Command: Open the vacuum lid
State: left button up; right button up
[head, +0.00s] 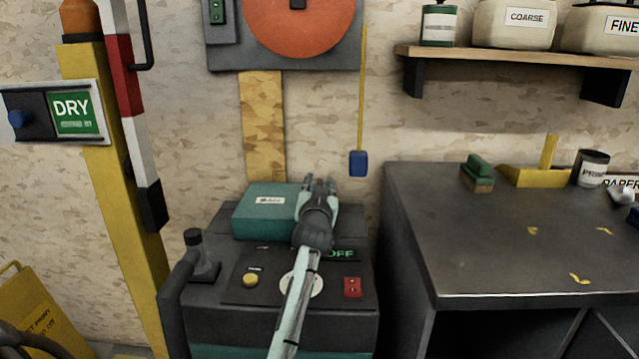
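The vacuum (225,285) is a dark grey box with a teal band low on its front. Its teal lid (250,222), with a small white label, lies on the back of the top and looks closed. The fingertips look spread apart, with nothing seen held. The gripper and wrist hide the lid's right edge, and I cannot tell whether they touch it.
The vacuum's top has a yellow button (250,280), a red switch (353,287) and a hose fitting (203,262) at left. A yellow post (112,190) stands left. A dark workbench (500,245) stands right. A blue pull handle (358,164) hangs behind.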

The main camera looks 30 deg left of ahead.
pick_arm(q)
jog(key=shift+c, duration=0.3)
grip_shut()
pick_arm(e)
jog(key=shift+s+d, duration=0.1)
jog(key=shift+d, duration=0.25)
jog(key=shift+a, duration=0.15)
